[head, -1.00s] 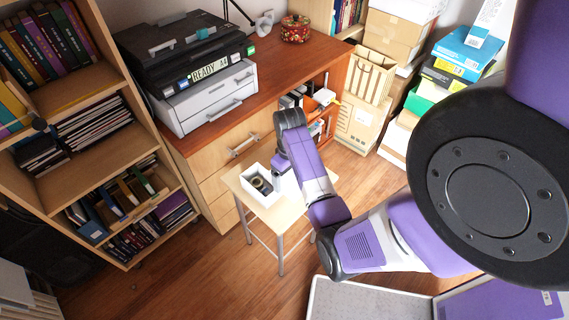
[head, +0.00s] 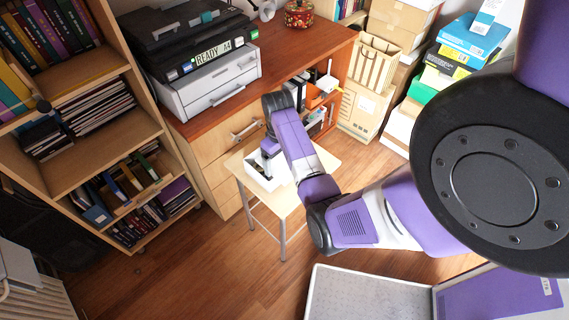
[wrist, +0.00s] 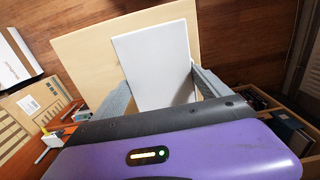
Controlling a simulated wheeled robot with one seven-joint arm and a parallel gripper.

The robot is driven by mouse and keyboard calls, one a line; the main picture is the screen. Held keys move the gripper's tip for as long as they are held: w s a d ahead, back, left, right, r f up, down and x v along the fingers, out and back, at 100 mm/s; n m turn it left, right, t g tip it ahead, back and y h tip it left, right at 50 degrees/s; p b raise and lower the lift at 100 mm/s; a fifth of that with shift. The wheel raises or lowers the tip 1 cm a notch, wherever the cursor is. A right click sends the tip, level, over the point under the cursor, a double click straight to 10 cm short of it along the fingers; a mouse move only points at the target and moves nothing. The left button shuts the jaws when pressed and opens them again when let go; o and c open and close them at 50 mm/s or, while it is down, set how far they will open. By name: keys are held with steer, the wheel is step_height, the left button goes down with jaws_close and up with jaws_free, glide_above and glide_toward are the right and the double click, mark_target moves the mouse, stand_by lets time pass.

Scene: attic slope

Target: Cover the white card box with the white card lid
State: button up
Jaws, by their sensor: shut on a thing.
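My gripper (wrist: 164,84) is shut on the white card lid (wrist: 152,58). The lid is a flat white rectangle between the two grey fingers in the wrist view. In the head view my gripper (head: 268,152) is over the small table, at the white card box (head: 256,181). The box stands on the table top and is partly hidden by my gripper and arm. The lid cannot be clearly told from the box in the head view. In the wrist view the box cannot be seen; the lid and gripper block that area. Whether lid and box touch cannot be told.
The small pale table (head: 291,203) has bare top at its front and right. A wooden desk with drawers (head: 213,147) and a printer (head: 212,88) stands behind it. A bookshelf (head: 75,130) is at left, and stacked boxes (head: 400,50) at back right.

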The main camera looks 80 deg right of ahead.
steer(key=shift+w+d+b, duration=0.3)
steer(key=shift+w+b, duration=0.05)
steer(key=shift+w, duration=0.65)
steer(key=shift+w+d+b, duration=0.25)
steer(key=shift+w+b, duration=0.1)
steer(key=shift+w, duration=0.6)
steer(key=shift+w+d+b, duration=0.3)
steer(key=shift+w+b, duration=0.05)
steer(key=shift+w, duration=0.65)
steer(key=shift+f, duration=0.7)
steer(key=shift+f+p, duration=0.2)
steer(key=shift+p, duration=0.15)
steer(key=shift+f, duration=0.5)
stand_by(0.7)
steer(key=o, duration=1.2)
steer(key=shift+o, duration=0.2)
steer(key=shift+r+b, duration=0.3)
steer(key=shift+r, duration=3.6)
